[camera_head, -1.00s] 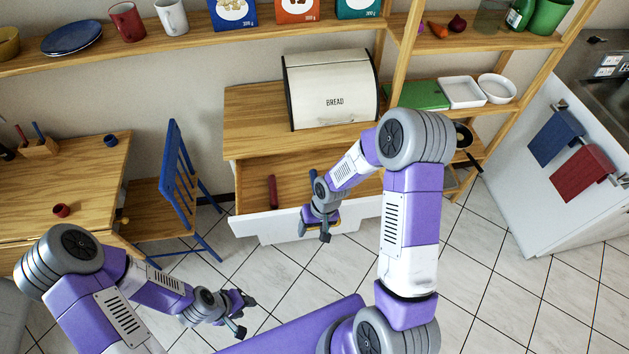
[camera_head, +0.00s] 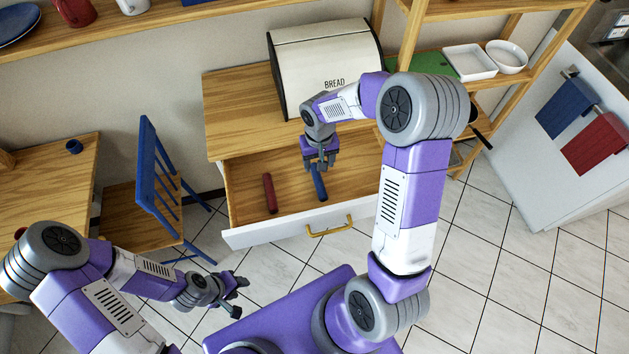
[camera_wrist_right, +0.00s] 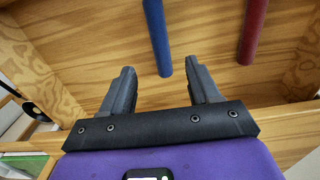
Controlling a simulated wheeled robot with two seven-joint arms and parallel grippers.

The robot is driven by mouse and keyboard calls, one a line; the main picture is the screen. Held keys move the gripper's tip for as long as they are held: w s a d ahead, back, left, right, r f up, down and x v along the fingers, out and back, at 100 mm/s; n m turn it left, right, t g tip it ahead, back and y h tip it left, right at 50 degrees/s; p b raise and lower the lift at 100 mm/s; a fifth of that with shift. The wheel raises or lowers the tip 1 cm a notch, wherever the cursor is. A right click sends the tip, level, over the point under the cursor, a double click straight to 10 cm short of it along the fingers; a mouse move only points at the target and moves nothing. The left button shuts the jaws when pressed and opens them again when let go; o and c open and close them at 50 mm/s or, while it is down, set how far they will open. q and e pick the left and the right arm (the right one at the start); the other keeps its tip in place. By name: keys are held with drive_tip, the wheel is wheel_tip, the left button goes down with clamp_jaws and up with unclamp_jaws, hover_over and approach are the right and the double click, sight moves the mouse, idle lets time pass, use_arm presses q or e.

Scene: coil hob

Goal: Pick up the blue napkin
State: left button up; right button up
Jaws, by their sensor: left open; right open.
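The blue napkin (camera_head: 320,187), a narrow rolled shape, lies in the open drawer (camera_head: 238,187). My right gripper (camera_head: 319,166) is open and empty, over the drawer at the napkin's far end and partly covering it. In the right wrist view the blue napkin (camera_wrist_right: 158,38) lies ahead of the open fingers (camera_wrist_right: 157,75), in line with the gap between them, and apart from both. My left gripper (camera_head: 238,291) is open and empty, away from the drawer over the floor at lower left.
A red roll (camera_head: 270,193) lies left of the napkin in the drawer, also seen in the wrist view (camera_wrist_right: 254,30). The drawer front has a yellow handle (camera_head: 330,228). A bread box (camera_head: 325,65) stands on the counter above. A blue chair (camera_head: 150,180) stands to the left.

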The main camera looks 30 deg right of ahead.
sight(318, 179)
drive_tip(key=shift+w+f+b, duration=0.25)
drive_tip(key=shift+f+b, duration=0.3)
drive_tip(key=shift+f, duration=0.5)
drive_tip(key=f, duration=0.2)
drive_tip(key=f+b, duration=0.1)
drive_tip(key=f, duration=0.4)
drive_tip(key=shift+s+f+b, duration=0.2)
drive_tip(key=shift+s+b, duration=0.1)
drive_tip(key=shift+b, duration=0.1)
use_arm(q)
drive_tip(key=f, duration=0.3)
drive_tip(key=shift+w+f, duration=0.25)
drive_tip(key=shift+f, duration=0.15)
use_arm(e)
drive_tip(key=shift+c, duration=0.2)
clamp_jaws()
drive_tip(key=c, duration=1.1)
unclamp_jaws()
